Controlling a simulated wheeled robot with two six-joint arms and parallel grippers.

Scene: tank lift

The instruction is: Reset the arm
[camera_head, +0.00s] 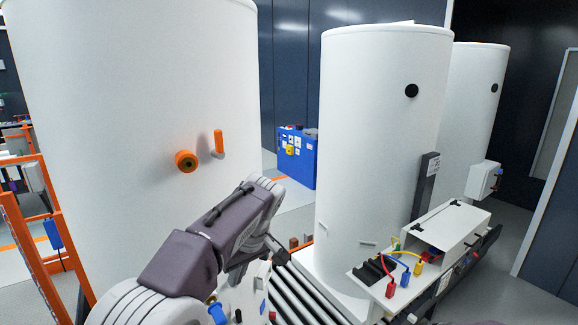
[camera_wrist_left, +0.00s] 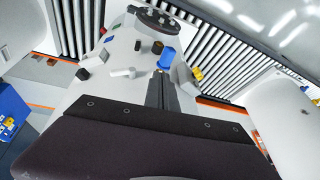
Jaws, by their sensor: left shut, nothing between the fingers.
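My left arm comes in from the bottom left of the head view and bends down at its wrist. The left gripper (camera_head: 279,257) points down in front of the large white tank (camera_head: 130,110), apart from its wall. In the left wrist view the dark fingers (camera_wrist_left: 168,92) are together with nothing between them. They are over a white panel (camera_wrist_left: 115,85) with a blue knob (camera_wrist_left: 167,58), a yellow knob (camera_wrist_left: 197,73) and black knobs. My right gripper is not in view.
An orange knob (camera_head: 187,161) and orange handle (camera_head: 219,143) stick out of the large tank. Another white tank (camera_head: 375,140) stands right of a roller conveyor (camera_head: 305,288). A control box (camera_head: 440,232) with coloured plugs is at right. A blue box (camera_head: 299,160) stands behind.

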